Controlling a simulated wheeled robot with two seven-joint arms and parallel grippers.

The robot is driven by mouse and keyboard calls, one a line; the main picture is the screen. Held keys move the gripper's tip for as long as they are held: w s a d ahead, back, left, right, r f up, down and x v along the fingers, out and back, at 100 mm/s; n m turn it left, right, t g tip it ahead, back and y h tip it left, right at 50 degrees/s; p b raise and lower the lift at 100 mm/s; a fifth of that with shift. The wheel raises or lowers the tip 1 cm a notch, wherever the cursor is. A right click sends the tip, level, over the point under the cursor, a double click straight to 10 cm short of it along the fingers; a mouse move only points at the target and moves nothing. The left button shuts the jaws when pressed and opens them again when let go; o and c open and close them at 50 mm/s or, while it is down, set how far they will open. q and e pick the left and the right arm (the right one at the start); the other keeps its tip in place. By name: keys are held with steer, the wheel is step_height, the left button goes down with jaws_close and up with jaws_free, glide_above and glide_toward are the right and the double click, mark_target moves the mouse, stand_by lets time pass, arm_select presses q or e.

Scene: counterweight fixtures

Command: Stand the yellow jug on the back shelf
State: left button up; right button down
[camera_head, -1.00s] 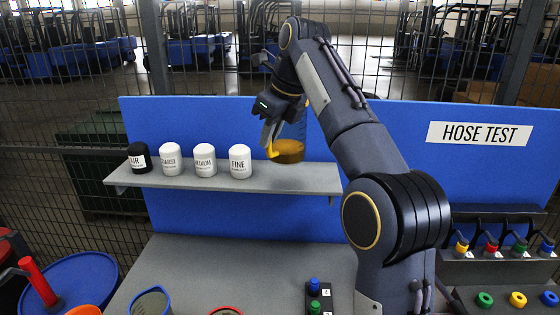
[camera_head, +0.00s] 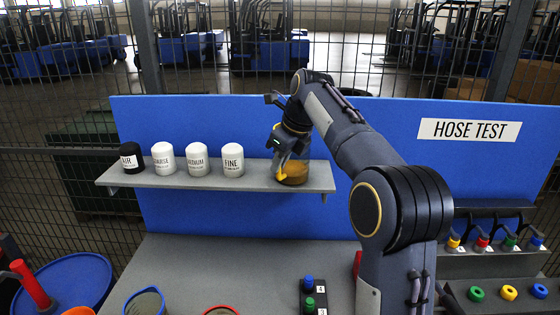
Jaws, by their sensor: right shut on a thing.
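The yellow jug (camera_head: 294,173), clear with amber contents and a yellow handle (camera_head: 280,172), is upright at the right end of the grey back shelf (camera_head: 258,178). Its base appears at the level of the shelf top; I cannot tell whether it touches or hovers just above. My right gripper (camera_head: 281,154) is shut on the jug at its handle side, and the gripper and wrist hide the upper part of the jug. My left gripper is not in view.
A black AIR canister (camera_head: 132,158) and several white canisters, the nearest labelled FINE (camera_head: 232,161), stand on the shelf left of the jug, with a gap between. A blue panel (camera_head: 230,118) rises behind. Hose fittings (camera_head: 480,243) are at the right.

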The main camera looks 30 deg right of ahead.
steer(key=c, duration=1.5)
jaws_free()
steer(key=shift+o, duration=0.2)
steer(key=v, duration=1.2)
steer(key=s+d+f+n+y, duration=0.2)
steer(key=s+f+n, duration=0.2)
steer(key=s+n, duration=0.25)
steer(key=s+a+f+n+t, duration=0.1)
steer(key=s+a+f+n, duration=0.7)
steer(key=s+f+n, duration=0.3)
steer(key=s+a+f+n, duration=0.8)
steer(key=s+f+n, duration=0.3)
steer(key=f+n, duration=0.1)
steer(key=shift+s+t, duration=0.3)
steer(key=shift+t, duration=0.1)
